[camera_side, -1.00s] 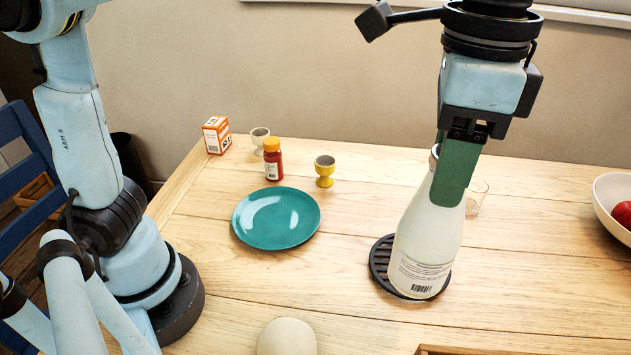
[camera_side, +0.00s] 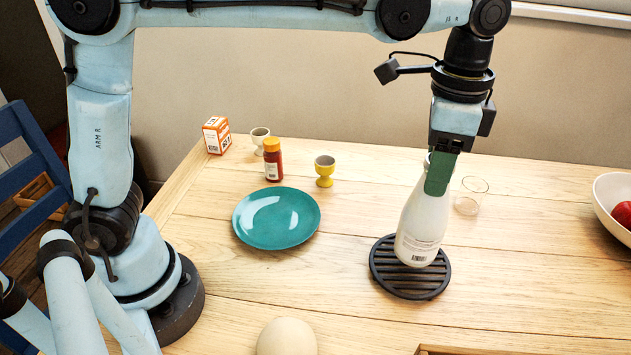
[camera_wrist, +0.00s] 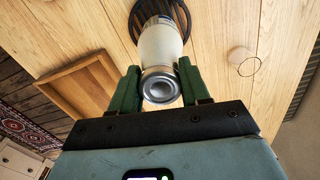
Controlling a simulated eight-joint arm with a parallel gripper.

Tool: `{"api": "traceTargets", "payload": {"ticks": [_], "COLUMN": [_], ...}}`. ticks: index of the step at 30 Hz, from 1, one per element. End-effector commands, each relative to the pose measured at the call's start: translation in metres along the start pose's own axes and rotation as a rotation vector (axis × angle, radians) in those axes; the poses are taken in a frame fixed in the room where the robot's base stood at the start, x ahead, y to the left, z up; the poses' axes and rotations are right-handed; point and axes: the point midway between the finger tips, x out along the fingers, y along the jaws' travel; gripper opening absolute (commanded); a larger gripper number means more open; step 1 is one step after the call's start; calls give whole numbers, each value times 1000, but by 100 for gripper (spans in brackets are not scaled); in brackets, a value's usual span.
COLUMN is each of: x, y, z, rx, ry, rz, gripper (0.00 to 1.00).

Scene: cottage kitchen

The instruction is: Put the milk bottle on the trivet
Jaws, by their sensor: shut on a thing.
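The white milk bottle (camera_side: 424,222), with a printed label low on its side, leans slightly in the side view. My gripper (camera_side: 438,176) is shut on its neck from above, with green fingers on either side. The round black slatted trivet (camera_side: 400,285) lies on the table. The bottle's base overlaps the trivet's upper right part in the picture; I cannot tell whether it touches. In the wrist view, the bottle (camera_wrist: 160,45) shows top-first between the fingers (camera_wrist: 160,90), with the trivet (camera_wrist: 140,12) behind its base, partly hidden.
A clear glass (camera_side: 470,196) stands just right of the bottle. A white bowl (camera_side: 606,205) with red fruit is at the far right. A teal plate (camera_side: 276,218), red jar (camera_side: 272,163), egg cups (camera_side: 325,170) and orange box (camera_side: 216,136) are left. A wooden tray (camera_wrist: 85,90) shows in the wrist view.

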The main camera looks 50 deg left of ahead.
Motion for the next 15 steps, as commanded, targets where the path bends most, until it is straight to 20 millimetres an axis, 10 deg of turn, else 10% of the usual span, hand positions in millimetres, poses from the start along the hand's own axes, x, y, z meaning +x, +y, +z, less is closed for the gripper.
{"api": "traceTargets", "payload": {"ticks": [15], "x": [26], "y": [0], "z": [0], "rx": [0], "ry": [1], "rz": [0], "gripper": [0]}}
